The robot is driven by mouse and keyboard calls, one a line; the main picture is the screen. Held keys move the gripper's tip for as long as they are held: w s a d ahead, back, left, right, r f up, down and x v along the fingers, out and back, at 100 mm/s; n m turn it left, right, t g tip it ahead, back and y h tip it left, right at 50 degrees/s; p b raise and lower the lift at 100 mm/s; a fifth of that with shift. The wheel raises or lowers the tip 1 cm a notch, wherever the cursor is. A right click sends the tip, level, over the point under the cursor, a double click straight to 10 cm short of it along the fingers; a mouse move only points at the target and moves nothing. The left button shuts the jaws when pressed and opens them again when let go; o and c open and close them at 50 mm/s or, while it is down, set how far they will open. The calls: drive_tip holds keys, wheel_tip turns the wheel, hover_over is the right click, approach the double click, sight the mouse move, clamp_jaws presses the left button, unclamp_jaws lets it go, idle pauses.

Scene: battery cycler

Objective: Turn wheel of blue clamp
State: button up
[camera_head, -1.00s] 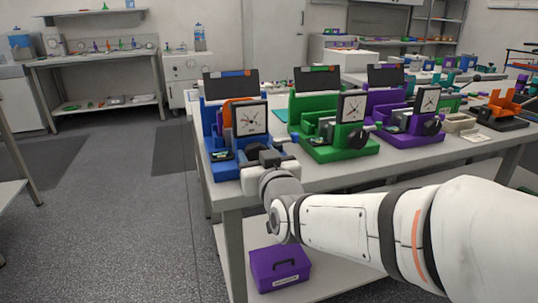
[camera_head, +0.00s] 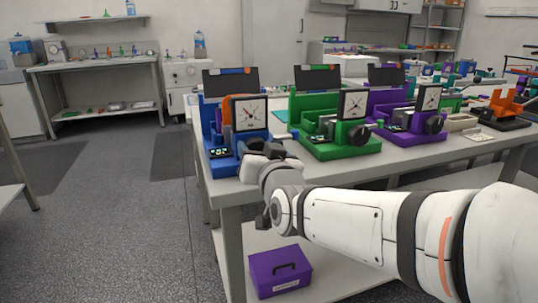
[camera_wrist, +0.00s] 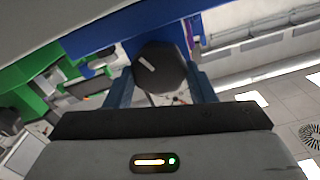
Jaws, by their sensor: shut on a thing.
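The blue clamp (camera_head: 208,135) stands at the left end of the table, with a dial gauge (camera_head: 250,114) and an orange part (camera_head: 227,116) on it. Its dark wheel (camera_wrist: 160,66) sits between the two blue fingers of my gripper (camera_wrist: 162,86) in the wrist view. A pale mark shows on the wheel. In the head view my gripper (camera_head: 262,156) is at the clamp's front right, and my wrist partly hides the wheel. The fingers are shut on the wheel.
A green clamp (camera_head: 330,145) and a purple clamp (camera_head: 405,135) stand to the right on the same table (camera_head: 330,172). A purple box (camera_head: 280,271) is on the lower shelf. Open floor (camera_head: 110,225) lies left of the table.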

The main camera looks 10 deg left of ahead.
drive_tip(key=o, duration=1)
drive_tip(key=shift+p+v, duration=0.7)
drive_tip(key=shift+v, duration=3.25)
